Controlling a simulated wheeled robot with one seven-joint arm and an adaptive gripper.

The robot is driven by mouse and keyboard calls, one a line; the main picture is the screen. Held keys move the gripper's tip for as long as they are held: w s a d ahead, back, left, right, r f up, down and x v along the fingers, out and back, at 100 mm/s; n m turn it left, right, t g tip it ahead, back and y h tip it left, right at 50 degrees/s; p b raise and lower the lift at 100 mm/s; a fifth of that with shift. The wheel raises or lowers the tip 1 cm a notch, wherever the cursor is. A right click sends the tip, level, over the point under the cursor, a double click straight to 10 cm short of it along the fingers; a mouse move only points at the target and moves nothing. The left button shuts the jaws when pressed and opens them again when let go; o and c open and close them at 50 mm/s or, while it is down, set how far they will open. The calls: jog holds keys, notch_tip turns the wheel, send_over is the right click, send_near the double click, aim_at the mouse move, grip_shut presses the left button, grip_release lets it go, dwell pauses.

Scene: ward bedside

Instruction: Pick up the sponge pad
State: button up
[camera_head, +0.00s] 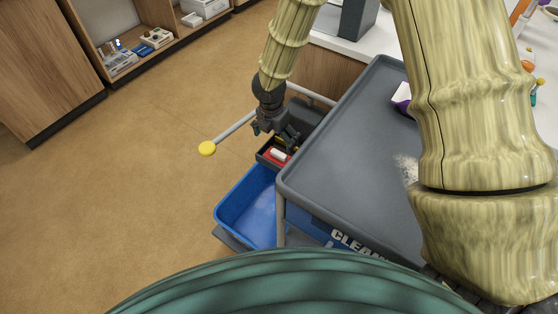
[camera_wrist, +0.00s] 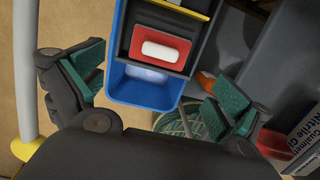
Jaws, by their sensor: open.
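My gripper (camera_head: 287,134) is open, hanging over the small dark tray (camera_head: 264,157) at the left side of the grey cart. In the wrist view my gripper's green-padded fingers (camera_wrist: 156,88) are spread wide with nothing between them. In the tray lies a red piece with a white rounded block (camera_wrist: 160,51) on it; the white block also shows in the head view (camera_head: 278,155). A thin yellow edge (camera_wrist: 182,9) runs across the top of the wrist view. I cannot tell for sure which of these is the sponge pad; my gripper partly hides the tray.
The cart's grey top (camera_head: 340,130) is beside my gripper on the right. A blue bin (camera_head: 250,208) stands below the tray. A glove box (camera_wrist: 306,135) shows at right in the wrist view. Open floor lies left.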

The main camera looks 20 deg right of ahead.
aim_at(278, 153)
jog(key=f, duration=0.6)
jog(key=w+d+f+b, duration=0.1)
jog(key=f, duration=0.3)
jog(key=shift+r, duration=0.1)
jog(key=shift+c, duration=0.2)
jog(key=shift+s, duration=0.15)
jog(key=c, duration=1.1)
jog(key=shift+o, duration=0.2)
